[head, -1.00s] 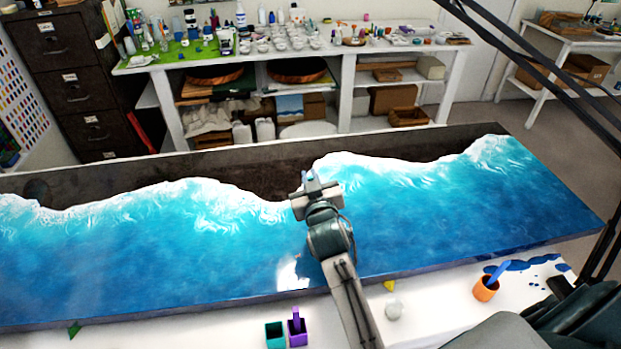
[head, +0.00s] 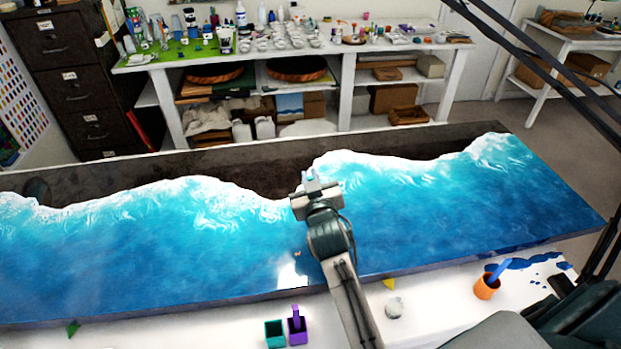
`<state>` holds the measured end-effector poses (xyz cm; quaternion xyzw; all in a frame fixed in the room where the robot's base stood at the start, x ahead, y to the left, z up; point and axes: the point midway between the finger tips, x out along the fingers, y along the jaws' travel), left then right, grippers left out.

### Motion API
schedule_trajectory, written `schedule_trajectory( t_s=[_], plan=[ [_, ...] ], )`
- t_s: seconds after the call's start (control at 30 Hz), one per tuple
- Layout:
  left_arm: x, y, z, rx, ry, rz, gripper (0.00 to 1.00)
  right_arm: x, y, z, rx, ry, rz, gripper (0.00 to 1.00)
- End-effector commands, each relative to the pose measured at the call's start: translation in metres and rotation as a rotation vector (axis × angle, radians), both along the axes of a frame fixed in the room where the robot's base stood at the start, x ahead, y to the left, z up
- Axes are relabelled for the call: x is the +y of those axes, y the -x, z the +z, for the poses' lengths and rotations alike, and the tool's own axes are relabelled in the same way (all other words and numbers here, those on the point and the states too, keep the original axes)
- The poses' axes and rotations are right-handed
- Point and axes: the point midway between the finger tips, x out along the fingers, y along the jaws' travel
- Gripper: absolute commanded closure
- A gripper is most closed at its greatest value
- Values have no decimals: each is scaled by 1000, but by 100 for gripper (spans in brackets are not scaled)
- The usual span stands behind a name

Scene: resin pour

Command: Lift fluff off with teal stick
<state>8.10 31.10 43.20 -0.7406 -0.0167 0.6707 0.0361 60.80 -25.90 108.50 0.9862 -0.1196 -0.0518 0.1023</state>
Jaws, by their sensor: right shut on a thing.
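A glossy blue resin panel with white wave foam (head: 450,215) lies across the table. A tiny pale reddish speck (head: 297,253), perhaps the fluff, shows on the blue surface left of my right forearm. My right gripper (head: 311,180) is above the panel near the foam line, beyond the speck. It is shut on a thin bluish thing, likely the teal stick, which is mostly hidden by the gripper. The teal cup (head: 274,335) at the front edge shows no stick in it. My left gripper is not in view.
A purple cup (head: 297,335) with a purple stick and an orange cup (head: 486,289) with a blue stick stand along the front. A grey lump (head: 394,307) and a yellow piece (head: 389,283) lie between them. A cluttered white bench (head: 347,75) is behind.

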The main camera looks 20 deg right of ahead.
Motion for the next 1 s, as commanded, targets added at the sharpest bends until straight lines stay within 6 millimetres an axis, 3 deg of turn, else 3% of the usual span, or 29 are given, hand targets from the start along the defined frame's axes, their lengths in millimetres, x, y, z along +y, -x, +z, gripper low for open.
schedule_trajectory(
  t_s=[0.43, 1.0],
  plan=[
    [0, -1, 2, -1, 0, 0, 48, 0, 0, 2, 0, 0, 0, 100],
    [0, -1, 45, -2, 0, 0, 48, 0, 0, 48, -1, 0, 0, 100]
  ],
)
